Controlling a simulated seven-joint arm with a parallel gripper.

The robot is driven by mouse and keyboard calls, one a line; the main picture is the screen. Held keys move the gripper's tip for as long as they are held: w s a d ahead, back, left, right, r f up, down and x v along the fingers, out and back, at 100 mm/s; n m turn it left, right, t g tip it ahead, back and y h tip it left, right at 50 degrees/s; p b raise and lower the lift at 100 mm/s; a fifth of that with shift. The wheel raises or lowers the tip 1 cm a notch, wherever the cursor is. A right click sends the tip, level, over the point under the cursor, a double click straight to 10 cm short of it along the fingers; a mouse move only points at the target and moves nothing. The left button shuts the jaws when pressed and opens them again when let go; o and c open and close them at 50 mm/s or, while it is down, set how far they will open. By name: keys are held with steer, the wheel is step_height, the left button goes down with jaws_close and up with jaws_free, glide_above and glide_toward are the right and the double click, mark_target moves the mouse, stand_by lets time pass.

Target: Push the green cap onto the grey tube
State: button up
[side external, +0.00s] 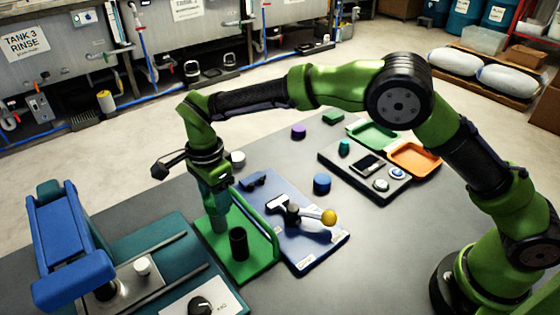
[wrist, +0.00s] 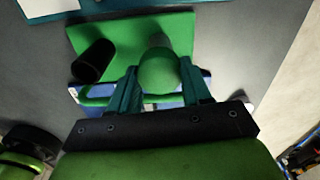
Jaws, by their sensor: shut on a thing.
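The green cap (wrist: 158,70) is round and smooth and sits between my fingertips in the wrist view. My gripper (wrist: 155,80) is shut on it, with one teal finger on each side. In the side view my gripper (side external: 214,192) points down over the left part of the green stand (side external: 262,262). A dull grey-green upright shape (side external: 218,224), which looks like the grey tube, stands directly under the fingers. The cap hides most of the tube in the wrist view. I cannot tell whether cap and tube touch.
A black cylinder (side external: 238,243) stands on the same green stand, close to the gripper, and a green rail runs along the stand's side. A blue board (side external: 318,256) with a yellow-knobbed lever lies to the right. A blue press (side external: 70,240) stands at the left.

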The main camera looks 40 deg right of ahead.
steer(key=shift+f, duration=0.8)
stand_by(0.4)
steer(key=o, duration=1.1)
steer(key=shift+o, duration=0.2)
steer(key=o, duration=0.4)
steer(key=shift+c, duration=0.2)
steer(key=shift+r, duration=4.05)
steer(key=a+r, duration=0.4)
steer(key=r, duration=0.3)
steer(key=shift+a, duration=0.25)
